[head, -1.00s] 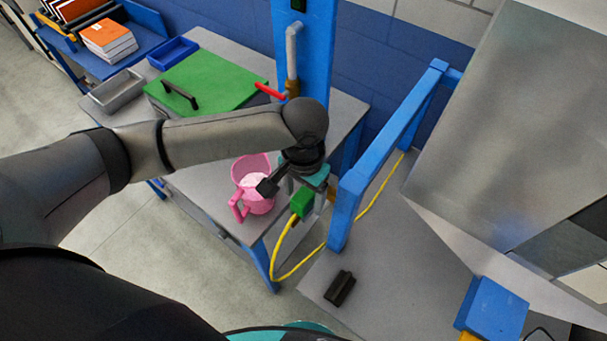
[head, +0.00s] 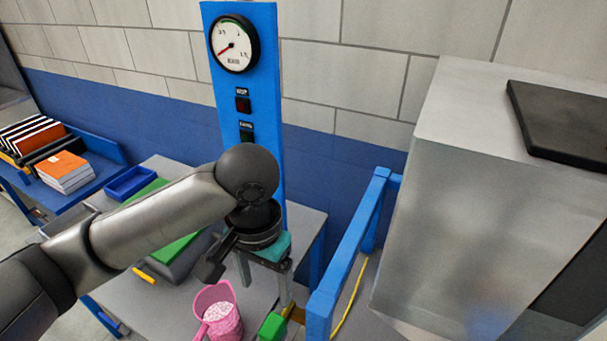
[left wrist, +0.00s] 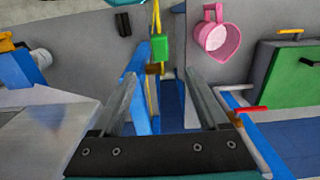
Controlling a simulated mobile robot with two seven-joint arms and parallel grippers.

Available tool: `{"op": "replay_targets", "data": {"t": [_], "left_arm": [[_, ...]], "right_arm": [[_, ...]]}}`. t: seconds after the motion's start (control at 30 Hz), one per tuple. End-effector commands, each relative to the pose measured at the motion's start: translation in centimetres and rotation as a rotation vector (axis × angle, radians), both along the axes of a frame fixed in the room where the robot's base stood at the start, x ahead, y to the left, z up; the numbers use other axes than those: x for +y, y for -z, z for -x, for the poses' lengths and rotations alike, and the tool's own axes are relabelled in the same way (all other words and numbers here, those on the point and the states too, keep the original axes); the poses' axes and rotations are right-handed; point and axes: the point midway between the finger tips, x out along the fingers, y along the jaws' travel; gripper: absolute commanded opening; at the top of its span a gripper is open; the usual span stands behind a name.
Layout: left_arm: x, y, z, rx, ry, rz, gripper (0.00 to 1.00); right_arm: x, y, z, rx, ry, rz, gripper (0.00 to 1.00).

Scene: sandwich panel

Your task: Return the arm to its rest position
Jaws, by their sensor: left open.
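My left arm comes in from the left in the head view. Its gripper (head: 266,290) points down, open, with the two fingers apart and nothing visible between them. It hangs above the grey table, in front of the blue column (head: 243,110). In the left wrist view the same gripper (left wrist: 165,88) shows its two fingers spread wide, the floor side and table edge lying beyond them. My right gripper is in neither view.
A pink jug (head: 226,324) with pale grains stands near the gripper; it also shows in the left wrist view (left wrist: 232,44). A blue frame (head: 345,258) and a large grey metal box (head: 470,190) stand to the right. A green block (head: 272,326) is close by.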

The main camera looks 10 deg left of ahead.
Motion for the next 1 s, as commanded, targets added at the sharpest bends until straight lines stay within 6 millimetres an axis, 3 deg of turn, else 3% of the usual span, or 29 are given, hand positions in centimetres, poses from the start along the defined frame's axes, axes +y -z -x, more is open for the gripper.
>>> {"op": "replay_targets", "data": {"t": [0.17, 0.4, 0.6, 0.77, 1.0], "left_arm": [[-0.8, 0.6, 0.4, -0.005, 0.02, 0.027, 0.77], [-4.5, 3.3, 2.0, -0.065, 0.09, 0.187, 0.77], [-6.4, 5.0, 3.2, -0.149, 0.091, 0.307, 0.77], [-6.2, 6.4, 4.2, -0.217, 0.048, 0.352, 0.77], [-2.7, 9.1, 6.4, -0.295, -0.059, 0.308, 0.77]], "right_arm": [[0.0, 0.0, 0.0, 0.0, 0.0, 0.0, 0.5], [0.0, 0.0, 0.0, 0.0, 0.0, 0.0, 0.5], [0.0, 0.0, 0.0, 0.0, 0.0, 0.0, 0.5], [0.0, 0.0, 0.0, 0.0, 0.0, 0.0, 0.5], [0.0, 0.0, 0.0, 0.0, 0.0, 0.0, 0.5]]}}
